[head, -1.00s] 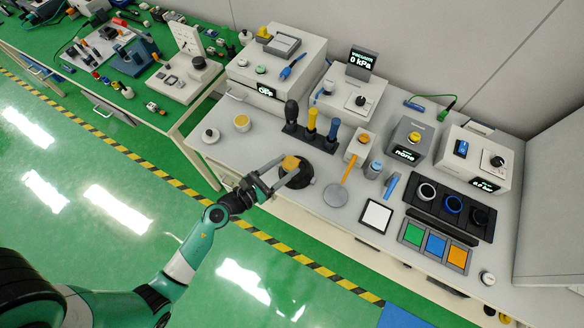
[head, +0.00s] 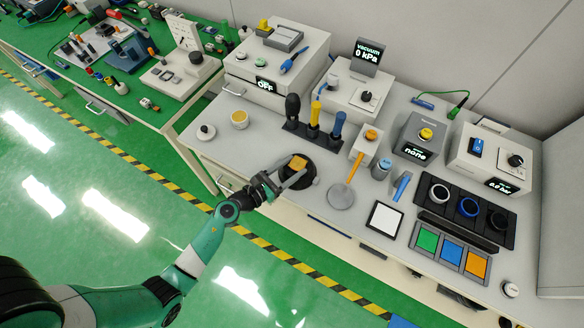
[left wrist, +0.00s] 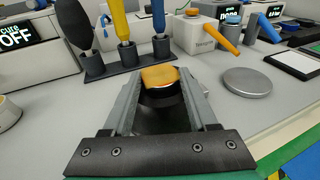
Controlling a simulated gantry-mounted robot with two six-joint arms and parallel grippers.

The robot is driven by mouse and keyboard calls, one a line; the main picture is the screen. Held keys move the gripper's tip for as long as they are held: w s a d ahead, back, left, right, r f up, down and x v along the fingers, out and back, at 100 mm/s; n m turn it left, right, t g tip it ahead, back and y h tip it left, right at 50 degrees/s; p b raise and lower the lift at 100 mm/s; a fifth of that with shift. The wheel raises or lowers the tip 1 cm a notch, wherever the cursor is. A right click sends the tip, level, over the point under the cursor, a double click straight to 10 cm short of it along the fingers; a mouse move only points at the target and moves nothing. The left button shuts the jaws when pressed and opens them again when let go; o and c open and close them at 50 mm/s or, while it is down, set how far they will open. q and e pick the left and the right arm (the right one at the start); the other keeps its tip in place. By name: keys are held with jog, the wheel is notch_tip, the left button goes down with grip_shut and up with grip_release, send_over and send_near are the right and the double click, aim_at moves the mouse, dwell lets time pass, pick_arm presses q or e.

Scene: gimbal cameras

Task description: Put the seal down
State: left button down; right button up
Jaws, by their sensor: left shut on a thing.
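My left gripper (head: 297,172) comes in from the lower left and is shut on an orange-topped piece (head: 298,162), which I take to be the seal. The piece is at a round black base (head: 309,180) on the bench's front part. In the left wrist view the orange top (left wrist: 158,75) shows between the fingertips, with a dark body below it. I cannot tell whether its underside touches the base. My fingers hide part of the base. My right gripper is not in view.
Behind stands a rack (head: 315,137) with black, yellow and blue handled tools. To the right are a grey disc (head: 340,197) below an orange handle (head: 356,167), a white pad (head: 384,219) and a tray of rings (head: 467,208). A yellow-topped jar (head: 240,119) stands left on the bench (head: 215,150).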

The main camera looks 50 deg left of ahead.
pick_arm(q)
jog(key=shift+c, duration=0.9)
grip_release()
jog(key=shift+f, duration=0.15)
jog(key=shift+r+p, duration=0.3)
jog(key=shift+r, duration=0.05)
jog(key=s+r, duration=0.1)
jog(key=s, duration=1.1)
jog(key=shift+r+p, duration=0.25)
jog(key=shift+p, duration=0.2)
